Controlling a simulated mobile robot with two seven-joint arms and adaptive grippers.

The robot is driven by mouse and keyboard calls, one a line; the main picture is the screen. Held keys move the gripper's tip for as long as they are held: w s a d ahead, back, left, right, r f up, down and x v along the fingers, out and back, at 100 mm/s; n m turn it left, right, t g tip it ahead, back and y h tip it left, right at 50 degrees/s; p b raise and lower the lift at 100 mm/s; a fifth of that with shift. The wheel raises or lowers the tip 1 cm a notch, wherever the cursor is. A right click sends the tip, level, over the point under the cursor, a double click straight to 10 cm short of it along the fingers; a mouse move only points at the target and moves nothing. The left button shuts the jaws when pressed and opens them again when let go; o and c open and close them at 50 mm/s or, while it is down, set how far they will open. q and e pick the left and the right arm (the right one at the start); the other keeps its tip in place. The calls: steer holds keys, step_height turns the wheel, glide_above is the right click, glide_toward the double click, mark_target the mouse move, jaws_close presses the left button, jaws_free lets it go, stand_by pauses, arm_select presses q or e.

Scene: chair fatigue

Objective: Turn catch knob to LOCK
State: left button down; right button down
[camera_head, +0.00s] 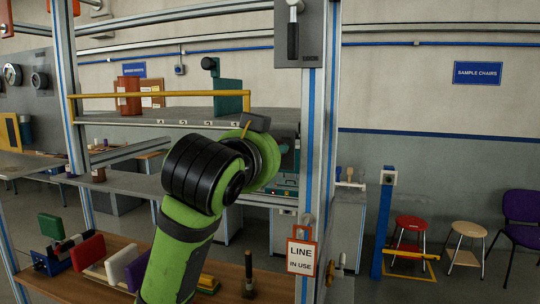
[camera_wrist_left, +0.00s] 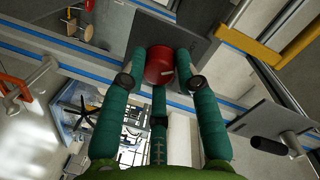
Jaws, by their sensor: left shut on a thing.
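A red round knob (camera_wrist_left: 159,62) with a small pale mark on its face shows in the left wrist view, in front of a dark grey panel (camera_wrist_left: 178,30). My left gripper (camera_wrist_left: 160,78) has its teal fingers closed around the knob, with fingertips at both sides and one below. In the head view my green and black left arm rises from the bottom centre, and its wrist hides the fingers and knob. I cannot read any LOCK marking or tell the knob's setting. My right gripper is in neither view.
A metal frame post (camera_head: 314,130) stands just right of my left arm. A panel (camera_head: 312,30) with a black-handled lever hangs above it. A grey shelf (camera_head: 130,119) with a yellow bar (camera_head: 150,95) lies behind. A "LINE IN USE" sign (camera_head: 301,256) hangs on the post.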

arm_select(q)
steer(key=shift+n, duration=0.6)
steer(key=c, duration=0.9)
jaws_free()
steer(key=shift+a, duration=0.1)
steer(key=v, duration=1.2)
steer(key=shift+w+a+f, duration=0.1)
steer(key=shift+a, duration=0.05)
steer(key=shift+f, duration=0.1)
